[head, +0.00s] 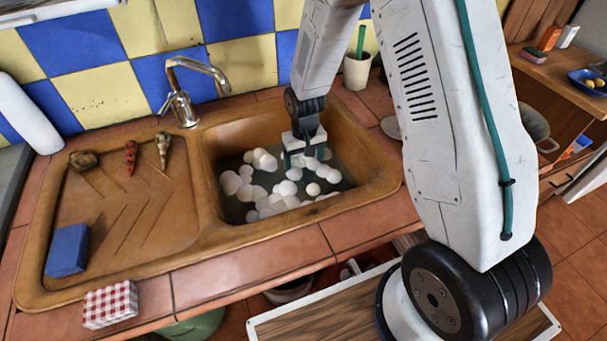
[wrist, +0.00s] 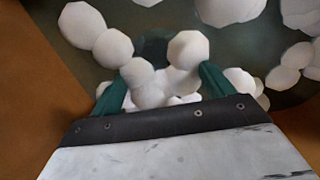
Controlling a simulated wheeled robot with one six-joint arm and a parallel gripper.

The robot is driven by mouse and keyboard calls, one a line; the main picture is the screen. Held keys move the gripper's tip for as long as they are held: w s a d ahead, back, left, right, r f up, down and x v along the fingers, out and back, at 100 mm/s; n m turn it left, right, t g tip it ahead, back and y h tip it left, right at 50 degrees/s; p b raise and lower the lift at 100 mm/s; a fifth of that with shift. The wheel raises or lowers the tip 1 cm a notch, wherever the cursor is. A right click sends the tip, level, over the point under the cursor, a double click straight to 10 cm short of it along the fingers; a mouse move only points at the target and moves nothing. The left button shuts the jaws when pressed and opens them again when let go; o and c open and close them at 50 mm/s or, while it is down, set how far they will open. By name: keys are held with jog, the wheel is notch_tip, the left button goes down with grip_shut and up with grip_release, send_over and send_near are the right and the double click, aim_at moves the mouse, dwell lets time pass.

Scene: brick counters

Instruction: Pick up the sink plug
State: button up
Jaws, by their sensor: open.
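I cannot tell what lies under the foam.
A chrome tap (head: 185,95) stands behind the basin. The drainboard (head: 130,215) on the left holds a blue sponge (head: 68,250) and several small items at the back. A checked box (head: 111,305) sits at the counter's front edge. A white cup (head: 357,71) stands behind the basin.

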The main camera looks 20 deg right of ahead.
aim_at(304, 168)
notch_tip(304, 168, down, 4)
jog(key=shift+w+f, duration=0.1)
jog(key=c, duration=1.1)
